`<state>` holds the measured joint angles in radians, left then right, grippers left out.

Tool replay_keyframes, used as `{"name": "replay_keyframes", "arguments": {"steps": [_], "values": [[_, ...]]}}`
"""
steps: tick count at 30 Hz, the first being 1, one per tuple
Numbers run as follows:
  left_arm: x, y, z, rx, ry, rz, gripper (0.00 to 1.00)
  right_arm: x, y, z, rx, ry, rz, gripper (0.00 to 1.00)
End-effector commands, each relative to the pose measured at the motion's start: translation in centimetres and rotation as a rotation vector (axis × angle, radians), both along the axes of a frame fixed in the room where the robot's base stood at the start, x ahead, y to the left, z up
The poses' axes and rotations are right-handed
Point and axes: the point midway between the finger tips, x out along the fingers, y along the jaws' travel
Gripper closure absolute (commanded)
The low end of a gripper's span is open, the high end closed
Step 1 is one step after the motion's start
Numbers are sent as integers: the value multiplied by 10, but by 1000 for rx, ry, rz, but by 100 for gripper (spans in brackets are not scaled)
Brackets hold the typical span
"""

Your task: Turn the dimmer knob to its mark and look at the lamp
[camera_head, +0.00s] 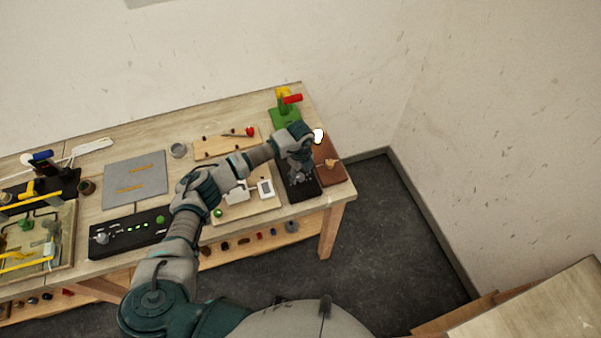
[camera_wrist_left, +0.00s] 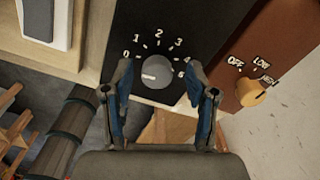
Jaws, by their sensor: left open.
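The dimmer knob (camera_wrist_left: 157,72) is a grey round knob on a black panel (camera_wrist_left: 130,25) with a white scale numbered from 0 to 6. Its pale pointer line faces left, towards the 0 side. No separate target mark can be made out. My left gripper (camera_wrist_left: 160,80) is open, with one finger on each side of the knob in the picture; contact is not visible. In the head view the left gripper (camera_head: 300,174) is over the black panel (camera_head: 309,190) at the table's right end. A white, bright round bulb (camera_head: 318,135), seemingly the lamp, shows just beyond my wrist.
A brown box (camera_head: 334,174) with an orange knob (camera_wrist_left: 250,92) marked OFF, LOW, HIGH stands right of the panel. A board with white switches (camera_head: 265,187) is left. A green stand with a red handle (camera_head: 287,109) is behind.

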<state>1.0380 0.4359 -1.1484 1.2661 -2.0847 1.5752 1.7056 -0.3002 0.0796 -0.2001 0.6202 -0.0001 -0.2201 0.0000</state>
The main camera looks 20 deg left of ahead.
Motion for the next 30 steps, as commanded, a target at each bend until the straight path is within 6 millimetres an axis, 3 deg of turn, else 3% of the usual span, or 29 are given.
{"name": "replay_keyframes", "arguments": {"steps": [7,15,21,30], "values": [[0,0,18,-1,-1,-1,42,-1,-1,0,-1,-1,0,60],[2,0,77,0,-1,-1,42,0,0,0,-1,-1,0,60],[2,1,109,-1,-1,0,42,0,0,0,-1,-1,0,60],[2,1,118,0,1,0,42,0,0,0,0,-1,0,60]]}}
